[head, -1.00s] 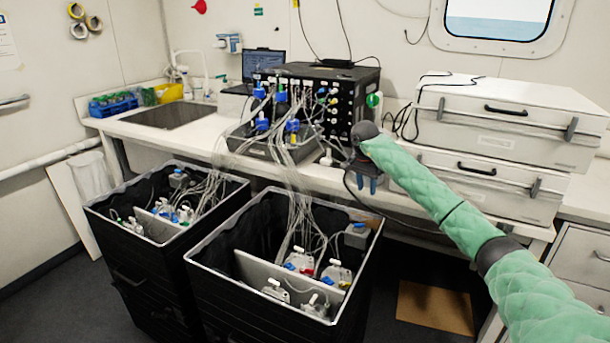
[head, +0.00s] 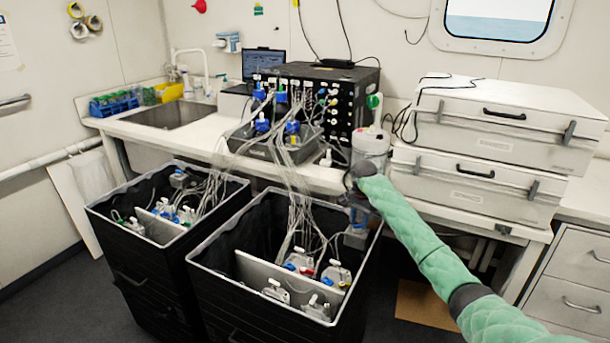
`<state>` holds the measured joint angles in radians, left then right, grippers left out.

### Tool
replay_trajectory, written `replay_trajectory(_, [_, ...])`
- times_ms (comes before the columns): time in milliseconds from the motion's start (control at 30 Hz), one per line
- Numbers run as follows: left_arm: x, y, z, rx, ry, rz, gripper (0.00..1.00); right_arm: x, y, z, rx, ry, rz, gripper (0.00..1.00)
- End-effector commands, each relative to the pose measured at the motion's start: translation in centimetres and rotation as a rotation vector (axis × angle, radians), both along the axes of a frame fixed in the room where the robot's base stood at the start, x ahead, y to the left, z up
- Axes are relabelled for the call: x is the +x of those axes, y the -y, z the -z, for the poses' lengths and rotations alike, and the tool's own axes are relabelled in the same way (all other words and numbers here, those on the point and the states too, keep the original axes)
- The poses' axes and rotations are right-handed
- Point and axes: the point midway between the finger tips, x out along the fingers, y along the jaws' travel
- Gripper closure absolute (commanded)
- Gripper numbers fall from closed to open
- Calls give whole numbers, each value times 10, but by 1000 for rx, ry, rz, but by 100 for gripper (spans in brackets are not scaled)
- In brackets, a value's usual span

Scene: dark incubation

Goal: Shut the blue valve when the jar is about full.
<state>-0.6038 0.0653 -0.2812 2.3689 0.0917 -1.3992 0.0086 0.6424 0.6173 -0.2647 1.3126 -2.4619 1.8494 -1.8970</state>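A clear jar (head: 370,148) with a pale lid stands upright at the bench's front edge, right of the black box. Its fill level is too small to read. My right gripper (head: 357,217) hangs just below it, in front of the bench edge and above the right crate's back corner. Its fingers are small and dark, so I cannot tell if they are open. Several blue valve-like parts sit among clear tubes on the black box (head: 345,115), one of them a blue part (head: 292,127) at its front. I cannot tell which is the blue valve. My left gripper is out of view.
Two black crates, left (head: 120,222) and right (head: 205,275), hold bottles and tubes below the bench (head: 325,183). White cases (head: 500,140) are stacked at right. A sink (head: 170,115) and a laptop (head: 263,62) are at the back. Floor is open at lower left.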

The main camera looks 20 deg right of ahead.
Motion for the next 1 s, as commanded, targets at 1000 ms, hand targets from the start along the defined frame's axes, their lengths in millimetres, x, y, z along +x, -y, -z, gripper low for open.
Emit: replay_trajectory(1000, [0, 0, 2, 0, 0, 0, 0, 25, -32, -69, 116, 119, 35, 65])
